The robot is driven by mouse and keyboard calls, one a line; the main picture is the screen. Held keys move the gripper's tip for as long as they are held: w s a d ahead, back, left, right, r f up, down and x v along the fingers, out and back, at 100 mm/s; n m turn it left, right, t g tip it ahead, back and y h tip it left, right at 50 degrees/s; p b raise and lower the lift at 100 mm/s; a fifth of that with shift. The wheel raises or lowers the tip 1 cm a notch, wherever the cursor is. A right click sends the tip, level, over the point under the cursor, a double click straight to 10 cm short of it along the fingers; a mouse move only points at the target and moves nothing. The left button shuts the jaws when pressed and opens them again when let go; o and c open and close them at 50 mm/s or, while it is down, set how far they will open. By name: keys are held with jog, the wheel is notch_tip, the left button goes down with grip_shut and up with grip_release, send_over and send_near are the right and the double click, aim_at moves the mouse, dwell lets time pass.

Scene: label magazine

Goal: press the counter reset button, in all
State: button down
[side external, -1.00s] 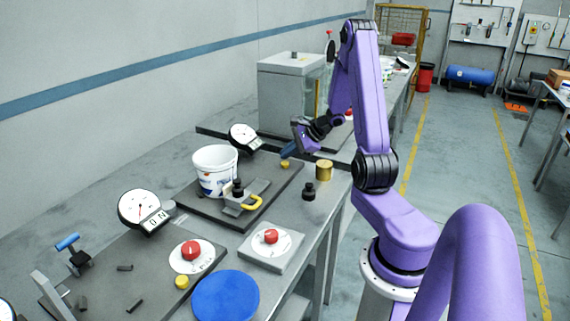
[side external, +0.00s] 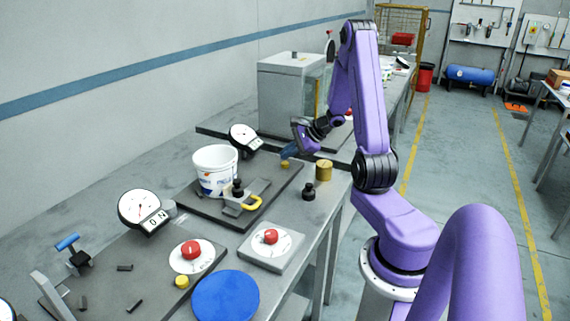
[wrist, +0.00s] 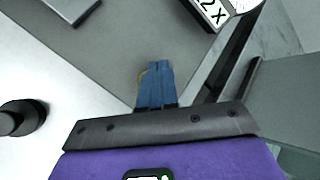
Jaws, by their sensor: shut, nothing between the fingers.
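A small yellow button (side external: 285,165) sits on the far end of the dark base plate (side external: 205,208) in the side view. My gripper (side external: 287,155) is shut and empty, its blue fingertips pointing down just above this button; I cannot tell whether they touch it.
A brass cylinder (side external: 324,171) and a black knobbed weight (side external: 309,191) stand near the table's edge. Nearer are red buttons (side external: 191,249) (side external: 270,237), another yellow button (side external: 182,282) and a blue disc (side external: 226,298).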

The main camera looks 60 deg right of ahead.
aim_at(288, 164)
jog(key=shift+f, duration=0.85)
dwell(0.7)
jog(key=shift+r, duration=0.15)
dwell(0.3)
jog(key=shift+r, duration=0.8)
jog(key=shift+r, duration=2.5)
